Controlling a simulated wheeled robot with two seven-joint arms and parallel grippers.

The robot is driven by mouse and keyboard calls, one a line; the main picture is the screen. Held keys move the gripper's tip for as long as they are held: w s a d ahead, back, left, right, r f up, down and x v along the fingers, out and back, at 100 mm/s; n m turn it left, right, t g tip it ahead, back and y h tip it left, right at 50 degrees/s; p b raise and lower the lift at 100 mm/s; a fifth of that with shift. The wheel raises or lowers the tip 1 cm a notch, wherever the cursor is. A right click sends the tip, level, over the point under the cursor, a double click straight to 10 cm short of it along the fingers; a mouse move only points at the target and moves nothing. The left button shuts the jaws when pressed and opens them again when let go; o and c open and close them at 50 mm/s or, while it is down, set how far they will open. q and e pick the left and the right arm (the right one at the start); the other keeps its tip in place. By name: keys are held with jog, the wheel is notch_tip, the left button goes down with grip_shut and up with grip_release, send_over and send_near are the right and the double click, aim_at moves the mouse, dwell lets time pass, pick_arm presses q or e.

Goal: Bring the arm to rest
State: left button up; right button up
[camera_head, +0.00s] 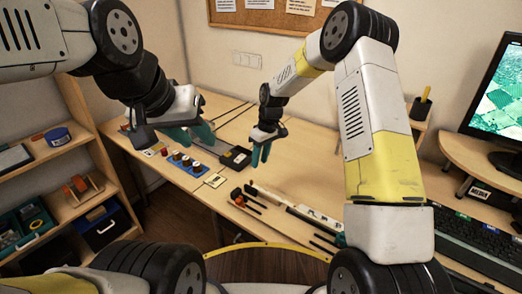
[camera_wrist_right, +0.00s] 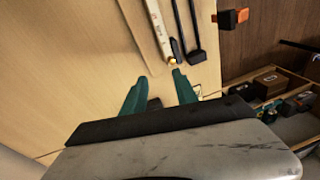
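My left gripper (camera_head: 193,136) hangs over the left part of the wooden table (camera_head: 300,178) in the head view. Its teal fingers look spread apart with nothing seen between them. My right gripper (camera_head: 261,153) is above the middle of the table, pointing down, clear of my left gripper. In the right wrist view, my right gripper (camera_wrist_right: 157,88) has its teal fingers apart and empty, with bare tabletop and the ends of several thin tools beyond them.
A blue tray with round parts (camera_head: 182,161) and a black box (camera_head: 236,158) lie below the grippers. Thin tools (camera_head: 247,203) lie towards the front edge. A monitor (camera_head: 497,97) and keyboard (camera_head: 470,240) are at right, shelves (camera_head: 62,175) at left.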

jog(key=shift+r, duration=0.1)
jog(key=s+d+r+m+t, duration=0.1)
jog(key=s+d+r, duration=0.3)
jog(key=r, duration=0.3)
jog(key=s+d+r+m+t, duration=0.1)
jog(key=s+d+r+m, duration=0.15)
jog(key=r, duration=0.45)
jog(key=s+d+r+m+t, duration=0.1)
jog(key=s+d+r, duration=0.3)
jog(key=r, duration=0.4)
jog(key=s+d+r+m+t, duration=0.1)
jog(key=s+d+r+m, duration=0.1)
jog(key=s, duration=0.7)
jog(key=s+d+r+m+t, duration=0.2)
jog(key=s+d+r, duration=0.1)
jog(key=s, duration=0.7)
jog(key=shift+s+d+r+m, duration=0.15)
jog(key=shift+d+r+m, duration=0.2)
jog(key=shift+d, duration=0.35)
